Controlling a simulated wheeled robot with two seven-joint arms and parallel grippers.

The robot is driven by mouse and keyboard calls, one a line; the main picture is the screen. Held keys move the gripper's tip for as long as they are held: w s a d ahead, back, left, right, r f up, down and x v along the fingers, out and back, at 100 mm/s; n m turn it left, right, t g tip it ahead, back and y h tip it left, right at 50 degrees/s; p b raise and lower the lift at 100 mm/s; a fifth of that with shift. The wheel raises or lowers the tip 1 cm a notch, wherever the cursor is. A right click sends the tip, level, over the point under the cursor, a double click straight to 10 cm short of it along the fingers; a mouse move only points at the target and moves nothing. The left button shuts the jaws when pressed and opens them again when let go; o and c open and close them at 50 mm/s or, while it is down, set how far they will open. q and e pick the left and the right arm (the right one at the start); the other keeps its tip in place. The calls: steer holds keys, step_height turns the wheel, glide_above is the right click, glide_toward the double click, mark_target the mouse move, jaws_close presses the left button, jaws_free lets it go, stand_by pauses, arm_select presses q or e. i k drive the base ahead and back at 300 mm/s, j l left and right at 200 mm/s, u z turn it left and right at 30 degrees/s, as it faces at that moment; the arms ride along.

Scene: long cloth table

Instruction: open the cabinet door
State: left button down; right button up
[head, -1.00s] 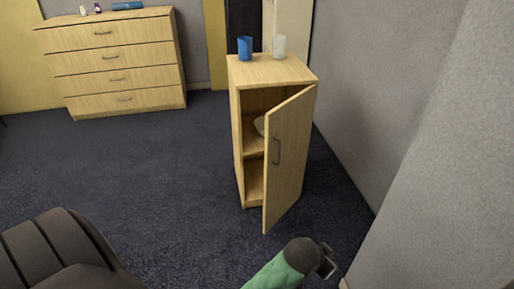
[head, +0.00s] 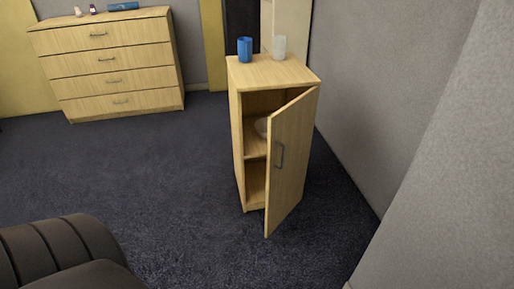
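A light wood cabinet (head: 238,150) stands beside the grey wall in the head view. Its door (head: 292,165) is hinged on the right and stands partly open, swung out toward me. A dark grey handle (head: 279,156) is on the door's outer face, near its free edge. Through the gap I see a shelf (head: 255,148) with a pale bowl-like object (head: 262,127) on it, partly hidden by the door. Neither of my grippers shows in the view now, and nothing touches the door or handle.
A blue cup (head: 245,49) and a whitish cup (head: 279,47) stand on the cabinet top. A chest of drawers (head: 110,65) is at the back left. A dark brown padded seat (head: 60,255) fills the lower left. The grey wall (head: 400,90) is close on the right. Carpet between is clear.

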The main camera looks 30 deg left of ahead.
mark_target(290, 132)
steer(key=i+j, duration=0.1)
steer(key=j, duration=0.4)
steer(key=i+j+z, duration=0.1)
steer(key=j, duration=0.4)
steer(key=i+j, duration=0.1)
steer(key=j, duration=0.45)
steer(key=i+j+z, duration=0.1)
steer(key=j, duration=0.4)
